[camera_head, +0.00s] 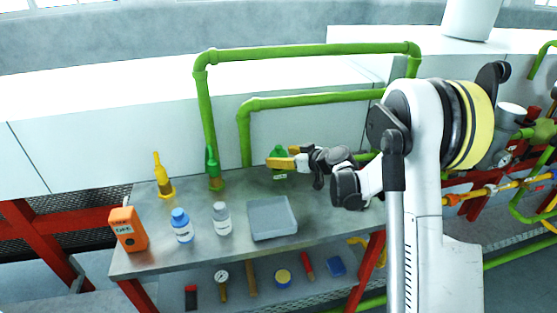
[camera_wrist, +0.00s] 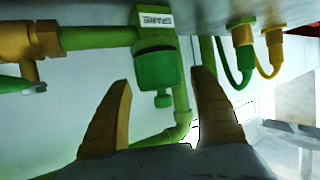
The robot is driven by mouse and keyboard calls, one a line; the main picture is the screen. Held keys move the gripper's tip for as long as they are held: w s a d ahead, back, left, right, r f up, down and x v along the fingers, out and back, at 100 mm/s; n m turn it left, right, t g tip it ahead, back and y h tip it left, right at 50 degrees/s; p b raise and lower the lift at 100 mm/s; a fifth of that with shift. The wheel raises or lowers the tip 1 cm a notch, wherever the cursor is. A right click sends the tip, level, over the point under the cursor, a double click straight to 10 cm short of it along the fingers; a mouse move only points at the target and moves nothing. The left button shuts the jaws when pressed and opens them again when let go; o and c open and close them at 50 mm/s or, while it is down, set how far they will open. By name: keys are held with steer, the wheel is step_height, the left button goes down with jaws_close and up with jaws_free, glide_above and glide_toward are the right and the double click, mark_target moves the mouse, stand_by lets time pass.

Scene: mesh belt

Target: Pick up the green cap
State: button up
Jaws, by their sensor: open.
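A green capped piece (camera_head: 278,151) stands near the back of the metal table, partly hidden behind my gripper in the head view. In the wrist view, which sees it upside down, the green cap (camera_wrist: 155,69) has a dark band and a small knob, on a green block labelled SPARE (camera_wrist: 157,20). My gripper (camera_head: 282,162) has yellow fingers. It is open and empty; in the wrist view its fingertips (camera_wrist: 164,78) lie on either side of the cap. I cannot tell the remaining depth between them. Another green piece (camera_head: 212,168) with a loop stands further left.
A yellow piece (camera_head: 158,178), an orange box (camera_head: 128,229), a blue-capped bottle (camera_head: 181,227), a grey-capped bottle (camera_head: 221,219) and a shallow grey tray (camera_head: 272,234) are on the table. Green pipes (camera_head: 300,52) rise behind it. Small tools lie on the shelf below.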

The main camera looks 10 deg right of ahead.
steer(key=shift+x, duration=0.85)
steer(key=shift+c, duration=0.6)
steer(key=c, duration=1)
steer(key=shift+c, duration=0.3)
steer(key=shift+r, duration=0.1)
